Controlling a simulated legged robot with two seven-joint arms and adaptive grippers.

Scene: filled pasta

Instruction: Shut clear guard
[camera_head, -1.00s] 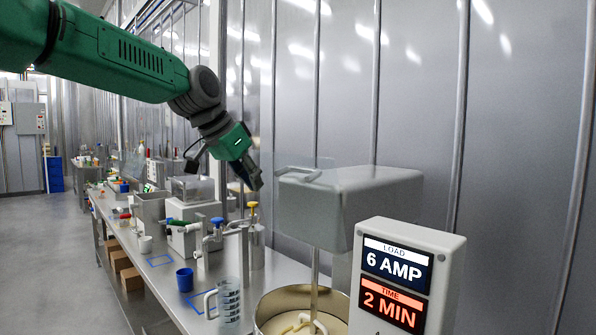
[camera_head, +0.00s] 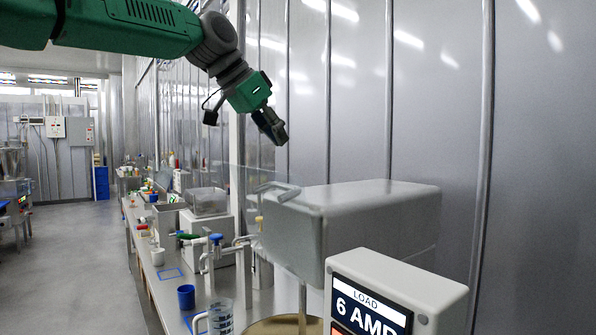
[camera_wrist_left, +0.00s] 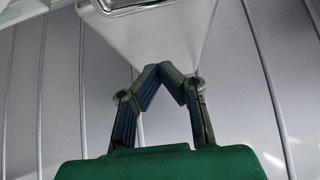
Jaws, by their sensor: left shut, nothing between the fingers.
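The mixer's grey head (camera_head: 375,215) stands in front of the wall in the head view. A grey bar handle (camera_head: 277,190) shows at its near left upper edge. A very faint clear pane, apparently the clear guard (camera_head: 252,180), shows beside the handle; its outline is hard to make out, and I cannot tell its exact tilt. My left gripper (camera_head: 281,137) is above the handle, apart from it, fingers shut and empty. In the left wrist view its fingertips (camera_wrist_left: 165,68) meet in front of a grey tapering surface (camera_wrist_left: 150,35). My right gripper is not in view.
The bowl (camera_head: 285,326) is below the mixer head, partly cut off. A display box (camera_head: 395,290) reading 6 AMP stands at the front right. A blue cup (camera_head: 186,297), a clear jug (camera_head: 220,318) and a valve pipe crowd the bench to the left. Open floor (camera_head: 80,260) lies further left.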

